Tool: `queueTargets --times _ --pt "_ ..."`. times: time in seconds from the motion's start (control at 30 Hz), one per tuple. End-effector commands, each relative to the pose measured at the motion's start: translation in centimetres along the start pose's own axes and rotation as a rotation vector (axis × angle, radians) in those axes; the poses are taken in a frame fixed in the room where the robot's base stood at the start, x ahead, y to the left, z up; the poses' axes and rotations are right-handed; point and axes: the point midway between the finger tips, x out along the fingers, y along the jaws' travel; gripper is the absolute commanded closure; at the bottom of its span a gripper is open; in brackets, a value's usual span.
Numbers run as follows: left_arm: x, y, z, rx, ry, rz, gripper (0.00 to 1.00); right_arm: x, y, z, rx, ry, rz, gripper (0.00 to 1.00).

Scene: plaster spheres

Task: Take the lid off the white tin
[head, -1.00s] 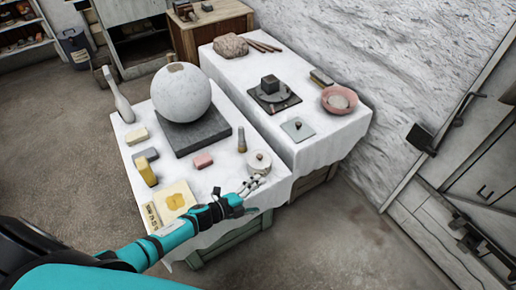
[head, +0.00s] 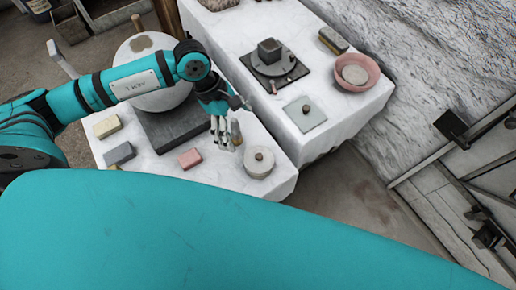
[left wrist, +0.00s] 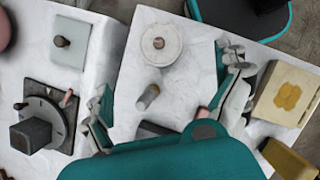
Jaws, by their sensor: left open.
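The white tin (head: 258,167) stands upright near the front right corner of the near cloth-covered table. Its round lid (head: 259,157) is on it, with a small brown knob on top. It also shows from above in the left wrist view (left wrist: 161,45), between and beyond the finger tips. My left gripper (head: 224,139) is open and empty, fingers pointing down, to the left of and apart from the tin, by a short wood-topped cylinder (head: 236,132). In the left wrist view, the open fingers (left wrist: 167,92) stand on either side. My right gripper is not in view.
The second table holds a knobbed square plate (head: 305,113), a turntable and a pink bowl (head: 366,80).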

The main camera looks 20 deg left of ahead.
Motion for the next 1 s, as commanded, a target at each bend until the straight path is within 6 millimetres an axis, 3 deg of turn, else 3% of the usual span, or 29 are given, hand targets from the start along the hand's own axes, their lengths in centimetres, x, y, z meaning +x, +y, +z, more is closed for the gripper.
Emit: queueTargets --times 0.1,0.2,0.4,0.6,1.0 --pt "2.7 -0.1 0.2 -0.003 -0.005 -0.006 0.00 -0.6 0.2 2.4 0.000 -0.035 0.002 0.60" --pt "5.0 -0.1 0.2 -0.005 -0.006 -0.005 0.00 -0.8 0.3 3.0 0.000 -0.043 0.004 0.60" --pt "8.7 0.0 0.2 -0.006 -0.006 -0.002 0.00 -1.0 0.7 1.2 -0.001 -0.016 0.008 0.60" --pt "10.1 0.0 0.2 -0.006 -0.006 -0.001 0.00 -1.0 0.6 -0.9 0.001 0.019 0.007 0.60" --pt "15.0 0.2 0.2 -0.007 -0.007 -0.001 0.00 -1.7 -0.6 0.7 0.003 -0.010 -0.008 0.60"
